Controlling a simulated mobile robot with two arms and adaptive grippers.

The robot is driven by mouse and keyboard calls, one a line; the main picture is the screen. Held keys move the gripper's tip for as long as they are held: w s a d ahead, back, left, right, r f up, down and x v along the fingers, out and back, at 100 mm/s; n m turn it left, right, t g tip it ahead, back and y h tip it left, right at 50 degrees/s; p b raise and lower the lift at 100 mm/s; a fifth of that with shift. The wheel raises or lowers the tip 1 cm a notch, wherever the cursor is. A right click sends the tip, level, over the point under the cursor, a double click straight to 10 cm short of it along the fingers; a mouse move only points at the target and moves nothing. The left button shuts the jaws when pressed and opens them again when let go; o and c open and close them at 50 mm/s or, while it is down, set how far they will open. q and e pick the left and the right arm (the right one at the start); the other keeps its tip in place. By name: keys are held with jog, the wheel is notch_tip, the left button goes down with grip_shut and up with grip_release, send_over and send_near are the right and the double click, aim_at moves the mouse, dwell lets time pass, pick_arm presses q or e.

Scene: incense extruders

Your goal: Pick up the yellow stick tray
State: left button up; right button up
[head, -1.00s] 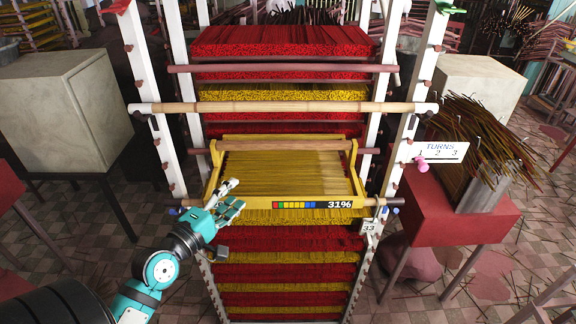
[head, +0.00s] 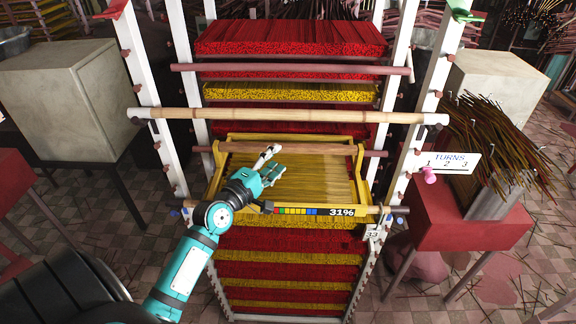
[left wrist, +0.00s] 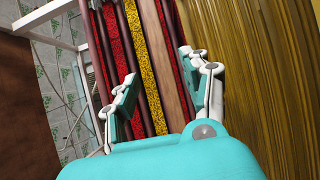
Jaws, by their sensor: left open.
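The yellow stick tray (head: 362,188) sits in the white-posted rack at mid height, filled with thin yellow sticks. Its front edge carries a row of coloured squares and "31%". A wooden bar (head: 335,151) crosses the tray near its back. My left gripper (head: 271,162) is open and empty, over the left half of the tray just in front of that bar. In the left wrist view the open fingers (left wrist: 160,92) point toward the bar (left wrist: 175,65), with the sticks (left wrist: 255,70) filling the right side. Whether the fingers touch anything cannot be told. My right gripper is not in view.
A pale bamboo pole (head: 290,116) crosses the rack above the tray. Red and yellow stick layers lie above and below. A red stand (head: 470,228) with a "TURNS" sign (head: 450,162) is at right, and a grey cabinet (head: 65,95) at left.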

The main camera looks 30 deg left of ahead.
aim_at(285, 150)
pick_arm(q)
jog(key=shift+w, duration=1)
jog(key=w, duration=0.1)
jog(key=w+p, duration=0.1)
jog(key=w, duration=0.2)
jog(key=shift+w+f, duration=0.3)
jog(key=shift+w, duration=0.1)
jog(key=shift+s, duration=0.1)
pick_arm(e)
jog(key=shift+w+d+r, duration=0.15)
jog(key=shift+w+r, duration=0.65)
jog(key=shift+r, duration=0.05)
pick_arm(q)
jog(key=c, duration=0.4)
grip_shut()
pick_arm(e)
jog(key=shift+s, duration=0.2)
pick_arm(q)
jog(key=shift+r, duration=0.15)
